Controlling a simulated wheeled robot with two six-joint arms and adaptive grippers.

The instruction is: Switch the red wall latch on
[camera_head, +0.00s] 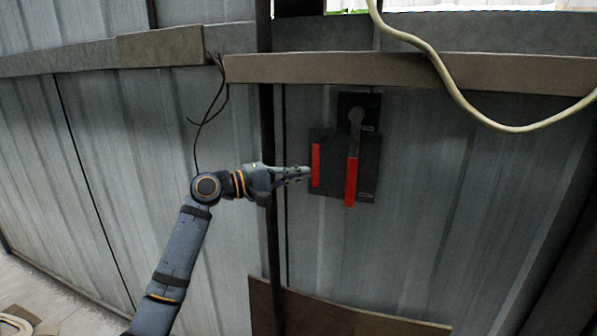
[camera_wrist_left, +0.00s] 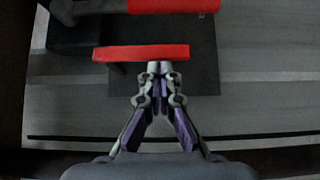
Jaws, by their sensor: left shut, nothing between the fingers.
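A black wall panel (camera_head: 333,190) carries two upright red parts. I cannot tell for sure which one is the latch. My left gripper (camera_head: 305,173) is shut and empty, its tips at the shorter bar's left side. In the left wrist view the closed fingertips (camera_wrist_left: 160,68) are right at the edge of the near red bar (camera_wrist_left: 140,53); contact is unclear. The second red handle (camera_wrist_left: 175,5) is beyond it, partly cut off. My right gripper is out of view.
A brown horizontal rail (camera_head: 330,69) crosses the corrugated wall above the panel. A pale cable (camera_head: 450,85) droops at the upper right, and a thin dark wire (camera_head: 210,110) hangs at left. A dark vertical post (camera_head: 268,130) stands just left of the panel.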

